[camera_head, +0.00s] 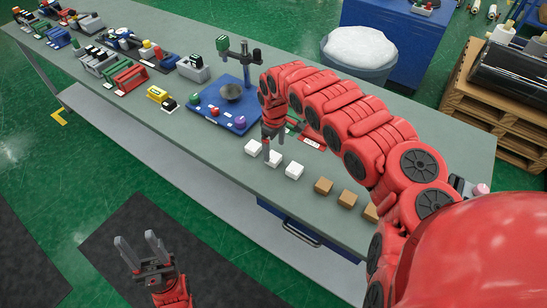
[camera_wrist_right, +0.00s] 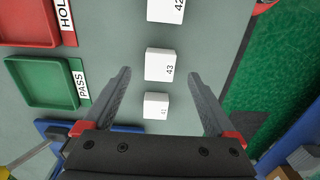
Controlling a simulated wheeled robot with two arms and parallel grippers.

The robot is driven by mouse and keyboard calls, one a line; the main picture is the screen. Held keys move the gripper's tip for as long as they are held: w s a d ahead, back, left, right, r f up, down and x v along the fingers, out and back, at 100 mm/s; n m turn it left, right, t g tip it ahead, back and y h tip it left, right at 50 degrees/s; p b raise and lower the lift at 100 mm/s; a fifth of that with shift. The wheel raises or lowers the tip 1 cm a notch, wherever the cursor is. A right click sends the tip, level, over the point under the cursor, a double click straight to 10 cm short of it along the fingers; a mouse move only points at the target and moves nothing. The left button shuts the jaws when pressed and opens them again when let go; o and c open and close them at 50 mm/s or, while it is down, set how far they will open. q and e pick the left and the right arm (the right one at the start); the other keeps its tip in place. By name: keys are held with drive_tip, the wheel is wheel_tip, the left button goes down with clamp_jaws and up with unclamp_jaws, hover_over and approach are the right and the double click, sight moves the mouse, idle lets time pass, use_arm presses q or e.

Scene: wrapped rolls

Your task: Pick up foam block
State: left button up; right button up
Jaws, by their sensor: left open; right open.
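Several small blocks stand in a row on the grey-green table. The white ones (camera_head: 253,147), (camera_head: 273,158) and (camera_head: 294,169) look like the foam blocks. In the right wrist view, one marked 43 (camera_wrist_right: 158,65) lies at fingertip level, one marked 42 (camera_wrist_right: 165,9) lies beyond, and a smaller-looking one (camera_wrist_right: 156,106) shows between the fingers. My right gripper (camera_wrist_right: 159,75) is open and empty, pointing down over the white blocks; its height above them is hard to tell. My left gripper (camera_head: 137,247) is open and empty over the floor, away from the table.
A green PASS tray (camera_wrist_right: 43,82) and a red HOLD tray (camera_wrist_right: 28,20) lie beside the blocks. Brown blocks (camera_head: 323,185) continue the row to the right. A blue platform (camera_head: 238,126) with a stand and knobs is to the left. The table's front edge is close to the blocks.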

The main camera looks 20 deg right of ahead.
sight(273, 156)
drive_tip(key=shift+w+a+f, duration=0.1)
drive_tip(key=shift+f, duration=0.2)
drive_tip(key=f+p, duration=0.1)
drive_tip(key=f, duration=0.2)
drive_tip(key=shift+a+p, duration=0.2)
drive_tip(key=shift+p, duration=0.1)
drive_tip(key=shift+d+f, duration=0.15)
drive_tip(key=shift+f, duration=0.65)
drive_tip(key=c, duration=1.4)
drive_tip(key=shift+w+r, duration=0.1)
